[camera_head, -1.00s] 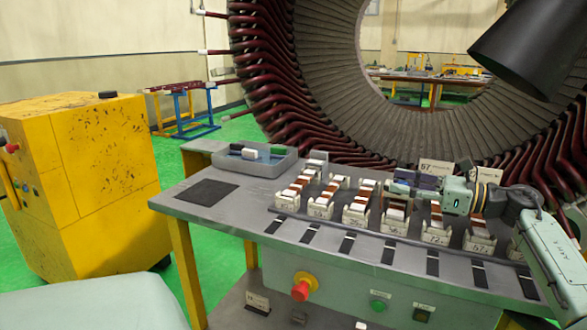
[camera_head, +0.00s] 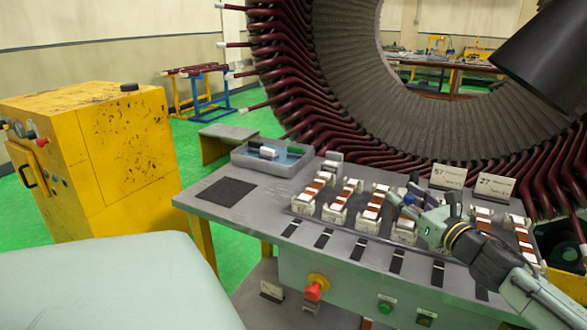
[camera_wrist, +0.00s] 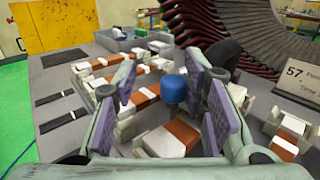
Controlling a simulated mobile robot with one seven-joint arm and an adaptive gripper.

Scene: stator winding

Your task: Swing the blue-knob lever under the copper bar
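The blue knob (camera_wrist: 175,91) stands upright between the two purple-padded fingers of my gripper (camera_wrist: 163,76) in the wrist view. Below the knob a copper bar (camera_wrist: 183,133) lies in white end blocks; another copper bar (camera_wrist: 146,95) lies just to the left. The lever's arm under the knob is hidden, and I cannot tell its angle to the bar. In the head view my gripper (camera_head: 408,205) is low over the row of bar holders, and the knob cannot be picked out.
The grey bench (camera_head: 262,202) carries several more bars in white holders and a tray (camera_head: 272,155). Number cards (camera_head: 447,176) stand behind the row. The big stator (camera_head: 350,125) rises close behind. A yellow cabinet (camera_head: 125,150) is at the left.

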